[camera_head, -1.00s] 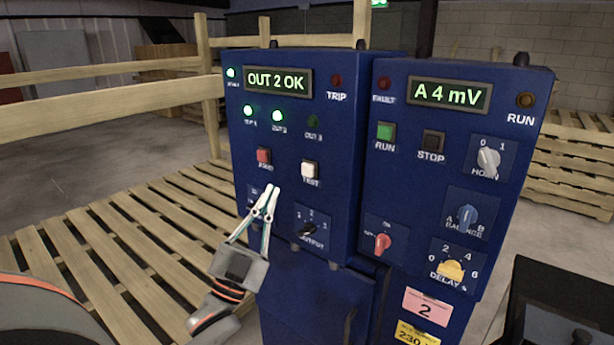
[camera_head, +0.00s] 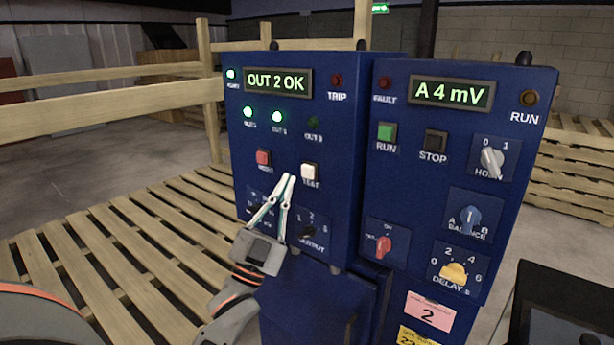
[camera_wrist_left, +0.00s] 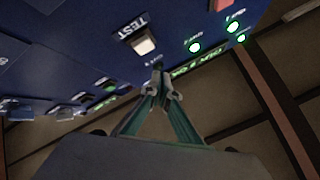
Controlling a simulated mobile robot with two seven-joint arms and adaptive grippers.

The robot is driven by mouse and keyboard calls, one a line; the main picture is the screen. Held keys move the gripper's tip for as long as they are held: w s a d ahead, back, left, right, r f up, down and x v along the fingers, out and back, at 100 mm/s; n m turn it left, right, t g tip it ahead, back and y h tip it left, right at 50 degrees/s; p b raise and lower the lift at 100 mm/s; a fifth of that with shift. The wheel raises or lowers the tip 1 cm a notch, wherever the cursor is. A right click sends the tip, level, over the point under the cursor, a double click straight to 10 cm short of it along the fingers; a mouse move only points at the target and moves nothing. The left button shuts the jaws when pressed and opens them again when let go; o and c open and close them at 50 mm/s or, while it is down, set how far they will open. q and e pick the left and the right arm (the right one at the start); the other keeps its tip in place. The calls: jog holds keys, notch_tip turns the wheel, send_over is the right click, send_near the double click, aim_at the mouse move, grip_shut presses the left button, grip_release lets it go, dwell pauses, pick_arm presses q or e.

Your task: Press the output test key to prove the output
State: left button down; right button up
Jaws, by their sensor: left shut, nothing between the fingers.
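The white square TEST key (camera_head: 310,171) is on the left blue cabinet (camera_head: 345,130), right of a red key (camera_head: 263,158). It also shows in the left wrist view (camera_wrist_left: 144,44). The cabinet's display (camera_head: 278,82) reads "OUT 2 OK". My left gripper (camera_head: 289,178) is shut and empty, its tips just left of and slightly below the TEST key in the head view. In the left wrist view the tips (camera_wrist_left: 159,70) are apart from the key in the picture. Two green lamps below the display are lit, and the third is dark. My right gripper is not in view.
An output selector knob (camera_head: 309,233) sits below the TEST key, close to the left fingers. The right cabinet carries a display (camera_head: 451,93) reading "A 4 mV", RUN and STOP keys, and several knobs. A wooden pallet (camera_head: 110,265) lies at the left, with wooden rails behind.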

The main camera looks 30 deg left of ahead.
aim_at(308, 172)
pick_arm(q)
jog(key=shift+w+d, duration=0.15)
jog(key=shift+w, duration=1.5)
jog(key=shift+w, duration=0.1)
jog(key=shift+w, duration=0.3)
jog(key=shift+w, duration=0.5)
dwell(1.0)
jog(key=shift+s, duration=0.9)
jog(key=shift+s+p, duration=0.1)
jog(key=shift+p, duration=0.2)
